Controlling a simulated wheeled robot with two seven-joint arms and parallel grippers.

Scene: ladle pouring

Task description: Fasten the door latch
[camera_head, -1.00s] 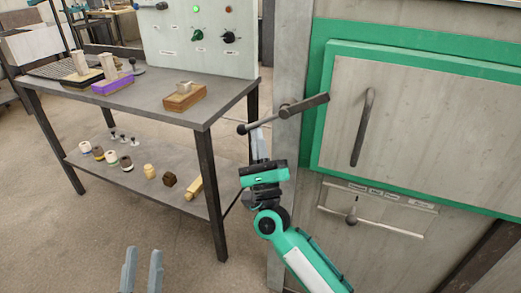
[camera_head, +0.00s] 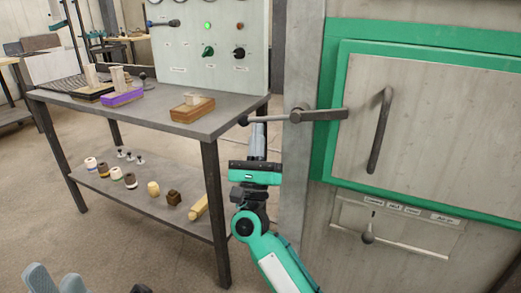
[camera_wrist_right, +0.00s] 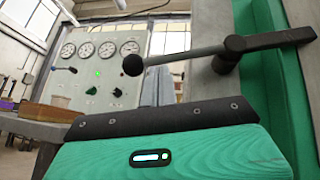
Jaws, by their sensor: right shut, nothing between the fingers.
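The door latch (camera_head: 318,115) is a dark bar pivoting on the grey post beside the green-framed door (camera_head: 440,140). It lies nearly level, its thick right end over the green frame. Its thin rod runs left to a ball knob. The latch also shows in the right wrist view (camera_wrist_right: 232,47). My right gripper (camera_head: 257,130) is shut and empty, fingers pointing up at the rod just right of the knob. I cannot tell whether they touch it. My left gripper (camera_head: 55,276) is partly in view at the bottom left, fingers apart, away from the door.
A curved door handle (camera_head: 380,130) and a small lever (camera_head: 368,237) in a slot are on the furnace front. A metal table (camera_head: 200,124) stands left, with blocks on top and several small items on its lower shelf. A gauge panel (camera_head: 208,55) rises behind it.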

